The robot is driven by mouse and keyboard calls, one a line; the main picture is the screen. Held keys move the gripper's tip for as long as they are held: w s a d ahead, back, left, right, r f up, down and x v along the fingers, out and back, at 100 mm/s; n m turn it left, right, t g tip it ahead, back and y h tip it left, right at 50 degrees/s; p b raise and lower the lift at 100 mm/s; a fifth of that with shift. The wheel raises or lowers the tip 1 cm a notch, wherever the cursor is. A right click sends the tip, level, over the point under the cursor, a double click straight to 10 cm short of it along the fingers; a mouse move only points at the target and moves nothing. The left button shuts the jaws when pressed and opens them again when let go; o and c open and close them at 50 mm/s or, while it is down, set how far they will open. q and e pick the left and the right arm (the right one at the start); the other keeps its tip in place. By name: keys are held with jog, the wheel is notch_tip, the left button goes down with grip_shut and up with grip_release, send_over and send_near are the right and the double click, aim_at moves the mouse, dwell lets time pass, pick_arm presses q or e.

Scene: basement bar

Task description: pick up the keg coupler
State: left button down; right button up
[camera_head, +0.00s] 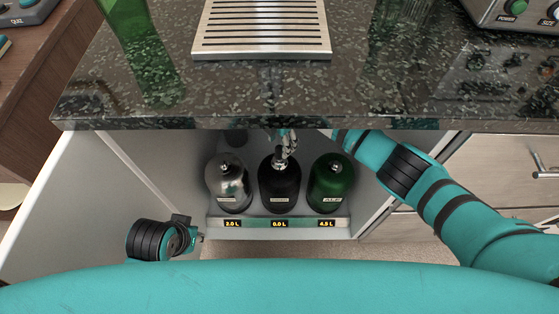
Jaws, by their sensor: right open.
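Three small kegs stand in the open cabinet under the counter: a silver one (228,187), a black one (279,190) and a green one (331,187). A small silver fitting (279,162) sits on top of the black keg; I cannot tell whether it is the keg coupler. My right gripper (288,152) is open, just above the black keg's top, with its arm reaching in under the counter edge. Its fingertips are small here, and I cannot tell whether they touch the fitting. My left gripper (196,234) is low at the left of the cabinet, its fingers unclear.
The stone counter edge (250,122) overhangs the cabinet. A drip tray (262,42) and a green bottle (134,40) stand on it. The open white door (75,205) bounds the left. A display strip (310,223) runs before the kegs.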

aim_at(280, 147)
jog(key=shift+a+f+b, duration=0.1)
jog(key=shift+f+b, duration=0.35)
jog(key=shift+f, duration=0.1)
jog(key=shift+f+b, duration=0.95)
jog(key=shift+b, duration=0.05)
pick_arm(q)
jog(key=shift+w+d+r+t, duration=0.3)
jog(key=shift+w+r+t, duration=0.55)
jog(key=shift+r, duration=0.1)
pick_arm(e)
grip_shut()
